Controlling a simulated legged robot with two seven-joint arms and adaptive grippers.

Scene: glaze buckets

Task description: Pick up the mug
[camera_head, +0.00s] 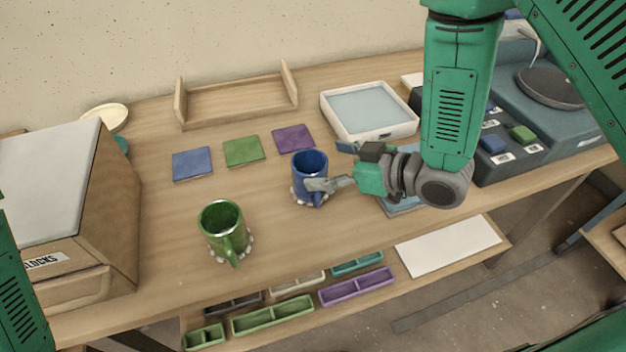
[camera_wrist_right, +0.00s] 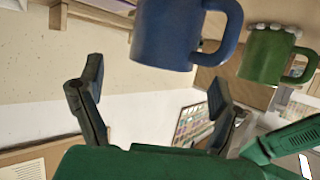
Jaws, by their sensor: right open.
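A blue mug (camera_head: 306,180) stands upright on the wooden table, with pale bumps around its base. A green mug (camera_head: 220,225) stands upright to its left and nearer the table's front edge. My right gripper (camera_head: 334,168) is open at the right side of the blue mug, one finger by its lower front and the other by its upper right. In the right wrist view, the open fingers (camera_wrist_right: 157,85) show below the blue mug (camera_wrist_right: 166,35), with the green mug (camera_wrist_right: 265,57) to its right. I cannot tell whether any finger touches the mug. My left gripper is out of view.
Blue, green and purple tiles (camera_head: 293,139) lie behind the mugs. A white tray (camera_head: 411,127) and a wooden rack (camera_head: 238,106) stand further back. A box (camera_head: 110,215) is at the left, a control unit (camera_head: 555,125) at the right. Small bins (camera_head: 357,286) sit on a lower shelf.

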